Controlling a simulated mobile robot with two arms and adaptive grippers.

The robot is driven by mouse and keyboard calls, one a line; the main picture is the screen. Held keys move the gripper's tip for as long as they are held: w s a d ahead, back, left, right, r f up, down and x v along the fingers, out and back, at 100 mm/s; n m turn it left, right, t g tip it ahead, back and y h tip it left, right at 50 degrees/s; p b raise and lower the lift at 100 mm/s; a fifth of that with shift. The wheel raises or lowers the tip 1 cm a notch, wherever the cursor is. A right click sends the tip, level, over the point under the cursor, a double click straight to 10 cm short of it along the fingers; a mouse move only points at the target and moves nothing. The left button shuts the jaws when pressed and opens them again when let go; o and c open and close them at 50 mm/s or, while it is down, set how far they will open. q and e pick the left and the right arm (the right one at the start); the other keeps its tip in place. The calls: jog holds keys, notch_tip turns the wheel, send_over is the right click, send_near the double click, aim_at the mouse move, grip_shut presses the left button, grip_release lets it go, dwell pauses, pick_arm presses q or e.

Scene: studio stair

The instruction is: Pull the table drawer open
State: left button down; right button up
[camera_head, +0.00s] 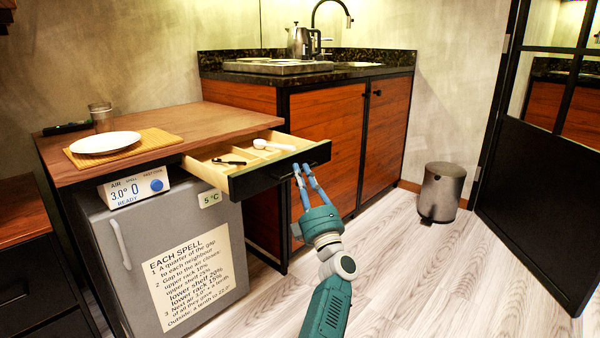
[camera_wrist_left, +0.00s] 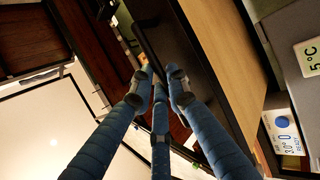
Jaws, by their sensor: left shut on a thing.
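The table drawer (camera_head: 270,175) stands pulled well out from under the wooden table (camera_head: 190,115), toward the right in the head view. Its inside is pale wood with dividers, and its front is black. My left gripper (camera_head: 302,169) is at the outer face of this front, its blue fingers shut on the drawer handle. In the left wrist view, my left gripper (camera_wrist_left: 154,82) closes against the black drawer front (camera_wrist_left: 190,60). My right gripper is in neither view.
A white plate (camera_head: 105,143) on a woven mat (camera_head: 140,146) and a glass (camera_head: 101,117) stand on the table. Small utensils lie in the drawer. A grey fridge (camera_head: 120,225) is below, a wooden cabinet (camera_head: 330,125) behind. A bin (camera_head: 441,192) stands right; the floor in front is clear.

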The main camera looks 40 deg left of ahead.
pick_arm(q)
jog(key=shift+d, duration=0.2)
jog(key=c, duration=1.7)
grip_release()
jog(key=shift+o, duration=0.2)
jog(key=v, duration=0.7)
jog(key=shift+d+f, duration=0.2)
jog(key=shift+s, duration=0.15)
